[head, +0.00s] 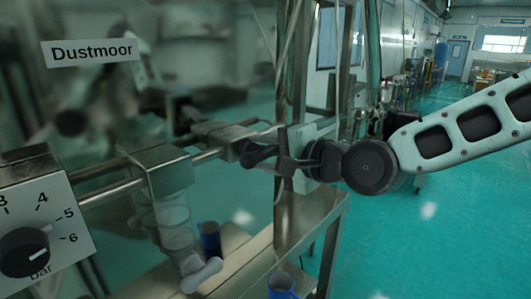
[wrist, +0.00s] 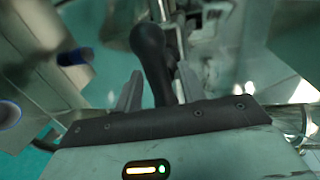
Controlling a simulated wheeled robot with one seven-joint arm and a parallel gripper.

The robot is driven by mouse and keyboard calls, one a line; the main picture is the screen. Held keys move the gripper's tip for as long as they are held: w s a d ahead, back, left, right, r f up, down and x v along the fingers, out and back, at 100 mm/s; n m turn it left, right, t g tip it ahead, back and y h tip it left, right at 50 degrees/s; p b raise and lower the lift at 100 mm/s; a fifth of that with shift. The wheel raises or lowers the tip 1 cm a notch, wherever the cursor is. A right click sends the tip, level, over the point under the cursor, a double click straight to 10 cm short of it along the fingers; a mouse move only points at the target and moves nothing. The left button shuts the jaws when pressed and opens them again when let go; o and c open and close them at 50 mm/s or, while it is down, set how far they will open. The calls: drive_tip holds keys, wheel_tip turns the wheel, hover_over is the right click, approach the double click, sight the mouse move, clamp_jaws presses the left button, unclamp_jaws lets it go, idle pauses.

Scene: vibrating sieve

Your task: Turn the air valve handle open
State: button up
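The black air valve handle (head: 257,155) sticks out from the metal pipework near the middle of the head view. In the wrist view, the handle (wrist: 152,55) is a dark bar with a rounded end that runs down between the two grey fingers. My gripper (head: 284,163) is at the handle, coming in from the right. In the wrist view, my gripper (wrist: 160,88) has one finger on each side of the handle, with narrow gaps showing, so it looks open around it. The exact contact is hard to see.
A pressure dial (head: 25,252) marked in bar is at lower left, below a "Dustmoor" label (head: 92,50). A metal pipe block (head: 165,170) is left of the handle. Blue cups (head: 281,286) stand on the lower steel bench. Open floor (head: 440,220) lies to the right.

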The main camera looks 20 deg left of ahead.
idle(0.3)
drive_tip(key=b+v, duration=0.2)
drive_tip(key=v, duration=1.5)
drive_tip(key=shift+d, duration=0.2)
drive_tip(key=shift+s, duration=0.15)
drive_tip(key=s+d+f+n+g+h+b, duration=0.1)
drive_tip(key=s+f+n+g+h+b, duration=0.2)
drive_tip(key=f, duration=0.8)
drive_tip(key=s+d+f+n+h+b, duration=0.1)
drive_tip(key=s+f+n+h+b, duration=0.2)
drive_tip(key=f, duration=0.7)
drive_tip(key=s+d+f+n+g+h+b, duration=0.3)
drive_tip(key=s+d+f+n+h+b, duration=0.3)
drive_tip(key=s+d, duration=0.5)
wheel_tip(320, 180, down, 3)
drive_tip(key=shift+d+f+h+b, duration=0.1)
drive_tip(key=shift+d+h+b, duration=0.25)
drive_tip(key=shift+d+h, duration=0.8)
